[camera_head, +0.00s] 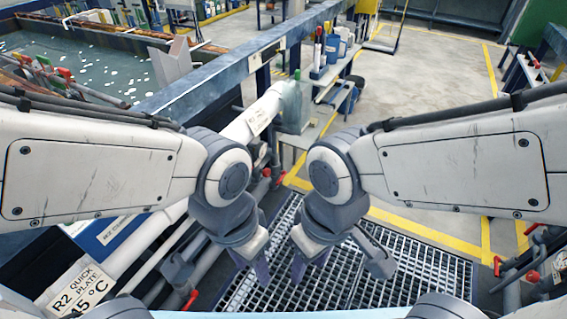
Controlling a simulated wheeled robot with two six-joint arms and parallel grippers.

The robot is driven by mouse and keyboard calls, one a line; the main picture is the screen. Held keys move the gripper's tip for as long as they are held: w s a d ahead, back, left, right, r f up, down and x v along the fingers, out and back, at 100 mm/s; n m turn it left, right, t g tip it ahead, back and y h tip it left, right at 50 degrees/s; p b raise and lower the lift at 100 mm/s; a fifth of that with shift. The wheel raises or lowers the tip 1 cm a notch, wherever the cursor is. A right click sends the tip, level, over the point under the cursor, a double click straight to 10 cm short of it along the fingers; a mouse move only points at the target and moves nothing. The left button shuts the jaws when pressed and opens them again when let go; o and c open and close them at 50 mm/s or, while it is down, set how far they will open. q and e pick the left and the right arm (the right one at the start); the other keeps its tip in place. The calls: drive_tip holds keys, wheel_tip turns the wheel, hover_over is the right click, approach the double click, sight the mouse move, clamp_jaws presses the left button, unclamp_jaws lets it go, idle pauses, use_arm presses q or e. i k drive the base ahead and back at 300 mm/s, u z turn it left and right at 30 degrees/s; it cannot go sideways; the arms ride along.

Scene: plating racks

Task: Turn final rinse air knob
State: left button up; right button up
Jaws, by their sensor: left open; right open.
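My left gripper (250,264) hangs open and empty over the floor grating, fingers pointing down. My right gripper (310,263) is open and empty just to its right, also pointing down. I cannot tell which fitting is the final rinse air knob. Small red handles show on the pipework, one pair (267,173) beyond my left gripper and one red handle (190,299) at the lower left. More red handles (533,276) stand at the right edge. Neither gripper touches any of them. My arms hide part of the pipework.
A water-filled tank (85,60) lies at the upper left behind a blue-grey rail (215,85). Metal grating (410,275) covers the floor below me. Open concrete floor (430,85) lies beyond, with yellow lines.

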sight(267, 172)
drive_tip(key=z, duration=0.95)
drive_tip(key=i, duration=5.8)
drive_tip(key=u, duration=4.6)
